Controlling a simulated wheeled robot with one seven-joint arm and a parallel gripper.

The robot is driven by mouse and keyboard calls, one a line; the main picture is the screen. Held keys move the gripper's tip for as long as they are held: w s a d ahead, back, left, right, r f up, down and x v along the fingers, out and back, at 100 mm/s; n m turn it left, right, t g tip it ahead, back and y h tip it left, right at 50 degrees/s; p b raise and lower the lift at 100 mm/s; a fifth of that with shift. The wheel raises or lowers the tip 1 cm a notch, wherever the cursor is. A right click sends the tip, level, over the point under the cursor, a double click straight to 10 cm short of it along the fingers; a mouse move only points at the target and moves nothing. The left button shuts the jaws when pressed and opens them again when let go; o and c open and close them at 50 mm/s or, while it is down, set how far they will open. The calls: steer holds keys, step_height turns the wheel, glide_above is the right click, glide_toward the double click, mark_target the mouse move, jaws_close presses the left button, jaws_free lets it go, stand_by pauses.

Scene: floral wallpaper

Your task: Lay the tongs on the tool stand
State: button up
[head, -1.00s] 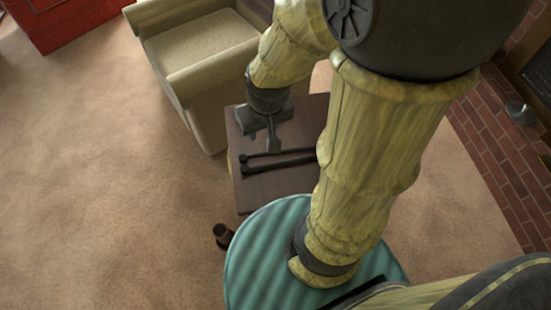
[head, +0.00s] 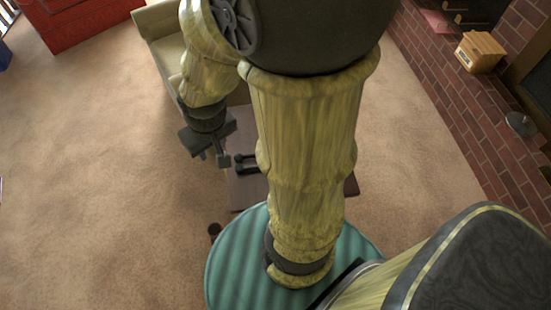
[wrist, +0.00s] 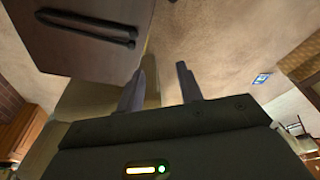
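The dark tongs (wrist: 85,27) lie on the small brown table (wrist: 75,58) in the wrist view. In the head view only the two tong ends (head: 243,163) show on the tabletop (head: 243,190); my arm hides the rest. My gripper (wrist: 162,85) is open, with nothing between its two separated fingers. It is beside the table's edge, apart from the tongs. In the head view my gripper (head: 211,157) is left of the tong ends. I cannot make out which thing is the tool stand.
A beige armchair (head: 160,22) stands just behind the table. A round teal striped surface (head: 235,270) is in front of it. A brick hearth (head: 450,105) with a wooden box (head: 480,52) is at right. The carpet at left (head: 90,150) is mostly clear.

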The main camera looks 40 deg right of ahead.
steer(key=o, duration=0.7)
steer(key=shift+w+d+f, duration=0.1)
steer(key=shift+f, duration=0.25)
steer(key=o, duration=0.4)
steer(key=d+f+n+g+b, duration=0.1)
steer(key=f, duration=0.1)
steer(key=w+d+f+n+g+h+b, duration=0.1)
steer(key=f+n+b, duration=0.1)
steer(key=f, duration=0.1)
steer(key=w+d+f+n+g+h+b, duration=0.1)
steer(key=f+n, duration=0.1)
steer(key=f, duration=0.1)
steer(key=shift+w+d+g+b, duration=0.2)
steer(key=shift+d+g+b, duration=0.1)
steer(key=shift+g+b, duration=0.1)
steer(key=w+d+f+n+g+h+b, duration=0.1)
steer(key=d+f+n+h, duration=0.1)
steer(key=w+d+f+n+g+h+b, duration=0.1)
steer(key=w+d+f+n+b, duration=0.1)
steer(key=d+f, duration=0.1)
steer(key=w+d+f+n+g+h+b, duration=0.1)
steer(key=d+f+n+h, duration=0.1)
steer(key=d, duration=0.1)
steer(key=shift+w+f+n+g+h, duration=0.3)
steer(key=shift+n, duration=0.1)
steer(key=shift+d+f, duration=0.1)
steer(key=b+x, duration=0.4)
steer(key=x, duration=0.8)
steer(key=shift+b, duration=0.4)
